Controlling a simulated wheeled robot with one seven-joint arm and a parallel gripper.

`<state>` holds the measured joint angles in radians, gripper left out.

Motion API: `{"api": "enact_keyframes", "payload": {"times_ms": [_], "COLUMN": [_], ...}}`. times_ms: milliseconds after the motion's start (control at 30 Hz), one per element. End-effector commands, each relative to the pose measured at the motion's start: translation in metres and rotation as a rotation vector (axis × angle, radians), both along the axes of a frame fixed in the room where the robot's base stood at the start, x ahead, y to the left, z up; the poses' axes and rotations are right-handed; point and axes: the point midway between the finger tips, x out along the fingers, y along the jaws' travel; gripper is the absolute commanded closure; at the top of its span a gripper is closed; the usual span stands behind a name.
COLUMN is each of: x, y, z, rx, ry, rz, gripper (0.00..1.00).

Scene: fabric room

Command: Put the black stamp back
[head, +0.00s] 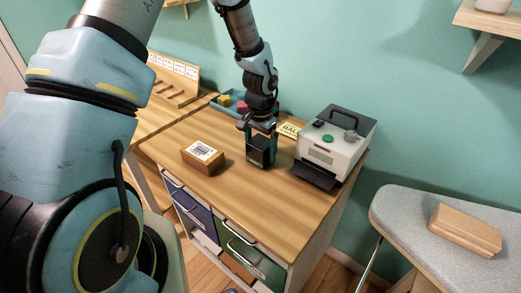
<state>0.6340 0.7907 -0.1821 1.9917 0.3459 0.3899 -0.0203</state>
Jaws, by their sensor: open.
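My gripper (259,160) is at the middle of the wooden desk, pointing down, with its fingertips close to the desk top. It is open. A dark, boxy shape shows at the fingers; I cannot tell whether it is the black stamp or only finger parts. I cannot pick out the black stamp for certain elsewhere. A wooden rack (178,94) with a row of label cards stands at the back left.
A white machine (332,150) with a black handle and green button stands right of the gripper. Behind it are a yellow card (290,130) and a blue tray (229,107) with coloured pieces. An ironing board (405,205) bearing a wooden block (466,229) is at the right.

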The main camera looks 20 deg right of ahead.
Motion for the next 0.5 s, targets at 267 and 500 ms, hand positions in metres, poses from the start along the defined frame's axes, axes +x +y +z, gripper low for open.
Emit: {"api": "enact_keyframes", "payload": {"times_ms": [267,500], "x": [0.002,0.001], "y": [0.0,-0.001], "z": [0.048,0.094], "rx": [-0.006,-0.004], "ry": [-0.007,-0.005], "rz": [0.002,0.0], "gripper": [0.0,0.0]}}
